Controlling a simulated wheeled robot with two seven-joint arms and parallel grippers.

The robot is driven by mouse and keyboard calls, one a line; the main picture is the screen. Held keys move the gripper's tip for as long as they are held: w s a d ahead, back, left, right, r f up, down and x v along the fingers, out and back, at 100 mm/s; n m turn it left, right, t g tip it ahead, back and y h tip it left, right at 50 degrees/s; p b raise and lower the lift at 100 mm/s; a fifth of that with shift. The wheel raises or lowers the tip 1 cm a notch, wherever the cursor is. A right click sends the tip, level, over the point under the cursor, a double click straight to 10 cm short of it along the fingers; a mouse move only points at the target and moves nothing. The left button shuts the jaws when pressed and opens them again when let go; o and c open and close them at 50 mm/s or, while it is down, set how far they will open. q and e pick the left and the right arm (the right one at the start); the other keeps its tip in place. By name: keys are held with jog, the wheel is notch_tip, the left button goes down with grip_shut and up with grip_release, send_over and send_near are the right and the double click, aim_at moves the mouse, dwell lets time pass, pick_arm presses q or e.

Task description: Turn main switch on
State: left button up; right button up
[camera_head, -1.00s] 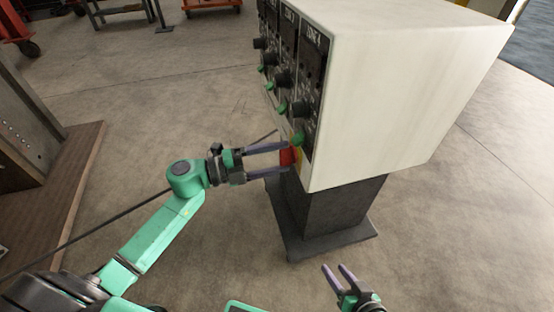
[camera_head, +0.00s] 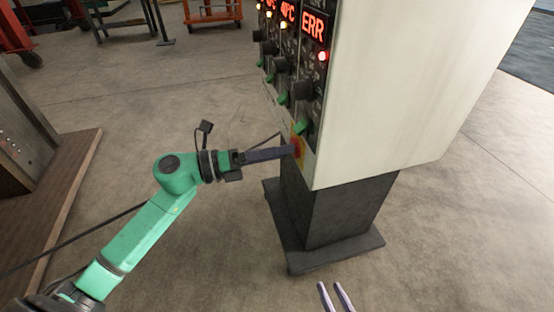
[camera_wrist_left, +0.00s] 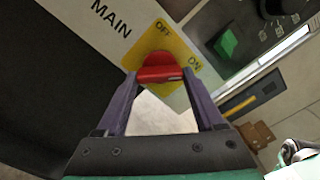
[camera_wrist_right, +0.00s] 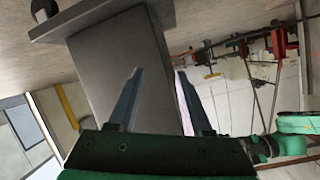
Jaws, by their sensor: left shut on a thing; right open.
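The main switch is a red knob (camera_wrist_left: 158,74) on a yellow plate (camera_wrist_left: 172,45) marked OFF and ON, beside the word MAIN, in the left wrist view. The right end of its handle lies near the ON mark. In the head view its yellow plate (camera_head: 300,148) shows low on the cabinet's front edge. My left gripper (camera_head: 290,150) is shut on the red knob, with one finger at each end of the handle in the left wrist view (camera_wrist_left: 160,78). My right gripper (camera_head: 330,286) is open and empty, low in the head view and away from the cabinet.
The pale control cabinet (camera_head: 410,90) stands on a dark pedestal (camera_head: 335,215). Its front has lit displays, one reading ERR (camera_head: 314,27), black knobs and green switches (camera_head: 283,98). A wooden platform (camera_head: 75,165) lies at left. The floor between is clear.

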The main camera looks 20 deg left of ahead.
pick_arm(q)
jog(key=shift+f+m, duration=0.1)
jog(key=shift+m, duration=0.2)
pick_arm(e)
jog(key=shift+f, duration=0.45)
pick_arm(q)
jog(key=shift+b, duration=0.35)
jog(key=o, duration=1.4)
pick_arm(e)
jog(key=shift+t, duration=0.8)
jog(key=w+r, duration=0.3)
jog(key=shift+s, duration=0.1)
pick_arm(q)
jog(key=p+v, duration=0.2)
jog(key=v, duration=1.2)
jog(key=shift+s+a, duration=0.15)
jog(key=shift+a, duration=0.15)
pick_arm(e)
jog(key=s, duration=0.1)
jog(key=s+g, duration=0.1)
jog(key=shift+s+f+g, duration=0.3)
jog(key=shift+s, duration=0.05)
jog(key=shift+f, duration=0.1)
